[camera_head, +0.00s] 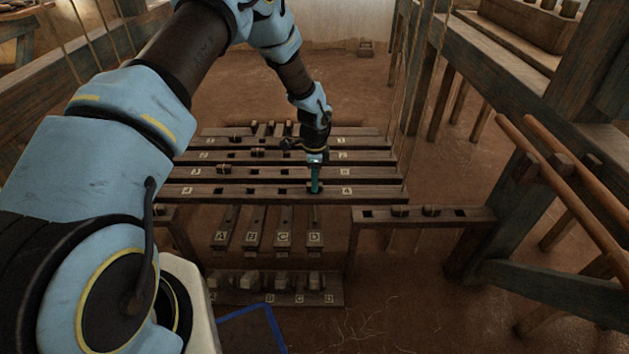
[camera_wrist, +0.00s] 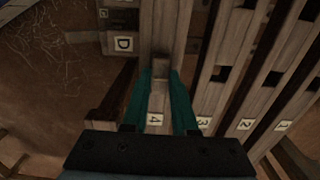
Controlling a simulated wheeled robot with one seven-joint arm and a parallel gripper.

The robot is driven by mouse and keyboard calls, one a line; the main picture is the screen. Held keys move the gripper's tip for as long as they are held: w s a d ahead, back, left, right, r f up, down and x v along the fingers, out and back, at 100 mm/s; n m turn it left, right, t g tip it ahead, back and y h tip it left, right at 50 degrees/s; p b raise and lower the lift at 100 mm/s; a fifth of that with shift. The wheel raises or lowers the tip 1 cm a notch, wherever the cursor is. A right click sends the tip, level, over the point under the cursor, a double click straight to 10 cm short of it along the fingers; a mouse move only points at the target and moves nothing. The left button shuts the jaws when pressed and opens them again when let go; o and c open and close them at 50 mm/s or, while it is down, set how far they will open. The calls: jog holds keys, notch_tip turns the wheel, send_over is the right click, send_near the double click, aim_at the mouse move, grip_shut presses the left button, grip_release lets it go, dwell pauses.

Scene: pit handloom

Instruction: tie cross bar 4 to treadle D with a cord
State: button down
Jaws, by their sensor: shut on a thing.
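Cross bar 4 (camera_head: 235,194) is the nearest of the wooden cross bars. It also runs up the middle of the wrist view (camera_wrist: 160,25), with its "4" label between my fingers. Treadle D (camera_head: 314,222) is the rightmost labelled treadle, below and in front of the bar. My gripper (camera_head: 315,190) points down at the right-hand slot of cross bar 4. Its teal fingers are shut on a small wooden toggle (camera_wrist: 162,72) at the bar. I cannot make out a cord running from the toggle to treadle D.
Side ledges (camera_head: 390,217) flank the treadles. A low block rack (camera_head: 330,297) stands in front. Loom posts and rails (camera_head: 560,185) close off the right.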

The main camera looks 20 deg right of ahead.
jog(key=c, duration=0.6)
grip_release()
